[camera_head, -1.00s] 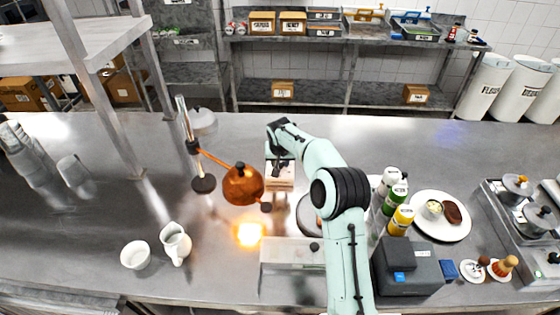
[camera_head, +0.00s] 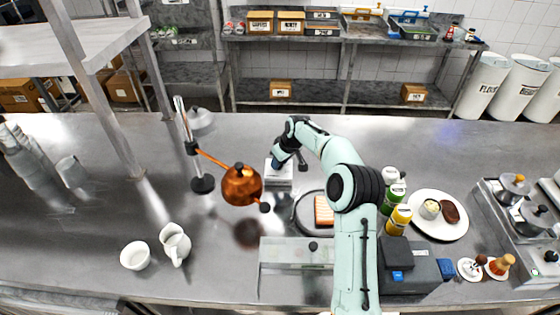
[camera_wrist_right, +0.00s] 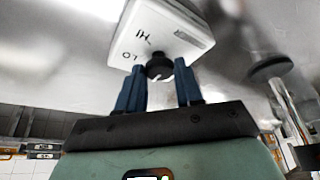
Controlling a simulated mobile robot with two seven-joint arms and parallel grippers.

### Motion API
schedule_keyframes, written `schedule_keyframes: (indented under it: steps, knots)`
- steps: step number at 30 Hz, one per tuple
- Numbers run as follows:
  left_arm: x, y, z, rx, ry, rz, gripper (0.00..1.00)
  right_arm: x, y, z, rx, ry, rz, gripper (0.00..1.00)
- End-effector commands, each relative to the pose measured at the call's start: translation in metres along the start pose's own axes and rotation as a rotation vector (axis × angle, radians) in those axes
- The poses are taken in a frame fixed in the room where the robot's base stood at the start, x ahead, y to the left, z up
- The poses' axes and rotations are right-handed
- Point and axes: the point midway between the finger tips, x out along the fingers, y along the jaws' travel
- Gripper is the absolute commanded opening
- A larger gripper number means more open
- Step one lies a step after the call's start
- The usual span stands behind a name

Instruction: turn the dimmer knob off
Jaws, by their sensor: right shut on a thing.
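The dimmer is a white box (camera_head: 279,178) on the counter, partly hidden by my right gripper in the head view. In the right wrist view the box (camera_wrist_right: 160,30) shows "HI" and "LO" marks, with its black knob (camera_wrist_right: 160,67) at the near face. My right gripper (camera_head: 277,163) is at the box; its blue fingers (camera_wrist_right: 160,80) stand on either side of the knob, shut on it. The copper heat lamp (camera_head: 241,187) hangs left of the box, and the counter under it shows no glow. My left gripper is not in view.
A round pan (camera_head: 308,222) with an orange-brown piece (camera_head: 324,210) lies near my right forearm. Sauce bottles (camera_head: 399,219) and a plate of food (camera_head: 437,232) stand to the right. A white jug (camera_head: 175,243) and bowl (camera_head: 135,257) stand at left. The counter behind is clear.

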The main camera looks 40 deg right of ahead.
Motion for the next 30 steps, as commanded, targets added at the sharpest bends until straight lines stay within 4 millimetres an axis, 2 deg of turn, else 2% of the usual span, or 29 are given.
schedule_keyframes:
  steps: [19,20,21,22,30]
  knots:
    - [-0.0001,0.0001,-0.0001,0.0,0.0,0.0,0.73,-0.0011,0.0011,-0.0008,-0.049,0.002,-0.018,0.05]
    - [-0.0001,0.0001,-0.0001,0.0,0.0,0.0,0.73,-0.0011,0.0011,-0.0009,-0.049,0.002,-0.018,0.45]
    - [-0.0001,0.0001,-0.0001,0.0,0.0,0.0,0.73,-0.0011,0.0011,-0.0008,-0.049,0.002,-0.018,0.58]
    - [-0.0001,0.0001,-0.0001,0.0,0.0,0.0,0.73,-0.001,0.001,-0.0008,-0.049,0.002,-0.018,0.61]
    - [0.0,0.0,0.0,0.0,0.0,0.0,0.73,-0.001,0.0007,-0.0003,-0.048,0.001,-0.019,0.61]
